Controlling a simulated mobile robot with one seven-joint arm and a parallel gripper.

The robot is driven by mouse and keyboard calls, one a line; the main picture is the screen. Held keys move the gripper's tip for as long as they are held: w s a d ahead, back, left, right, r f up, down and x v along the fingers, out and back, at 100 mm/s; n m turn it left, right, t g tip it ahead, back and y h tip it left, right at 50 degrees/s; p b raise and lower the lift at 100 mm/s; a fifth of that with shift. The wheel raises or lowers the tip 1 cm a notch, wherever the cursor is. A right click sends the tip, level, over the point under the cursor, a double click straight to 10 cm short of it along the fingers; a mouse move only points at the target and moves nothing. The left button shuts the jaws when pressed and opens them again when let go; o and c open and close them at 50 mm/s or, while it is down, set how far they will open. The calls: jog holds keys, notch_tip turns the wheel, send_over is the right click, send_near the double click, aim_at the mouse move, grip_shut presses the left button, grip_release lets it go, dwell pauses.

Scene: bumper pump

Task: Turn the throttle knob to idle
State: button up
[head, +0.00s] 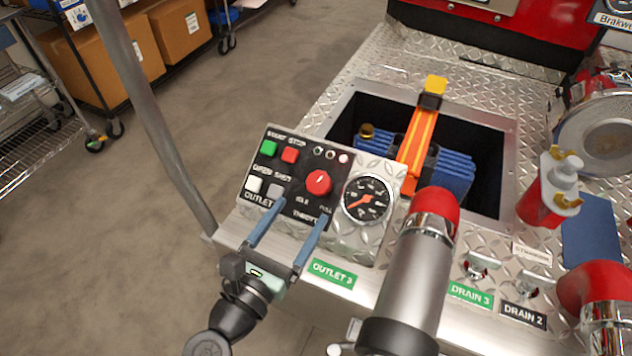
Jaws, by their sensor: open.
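The throttle knob (319,182) is a round red knob on the black control panel (262,172), with the words IDLE, FULL and THROTTLE printed below it. My gripper (303,211) reaches up from the bottom of the head view over the panel's lower edge. Its two blue-grey fingers are spread apart, with nothing between them. The fingertips appear just below the knob in the picture, and I see no contact with it. The fingers cover part of the lower panel lettering.
Left of the knob are a green button (268,148), a red button (290,155) and two pale buttons. A round gauge (367,198) sits right of it. A thick grey pipe with a red end (415,265) rises nearby. Behind is an open bin with blue hose (455,170).

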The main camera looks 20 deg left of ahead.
aim_at(314, 190)
jog(key=w, duration=0.7)
jog(key=shift+w+d, duration=0.2)
grip_shut()
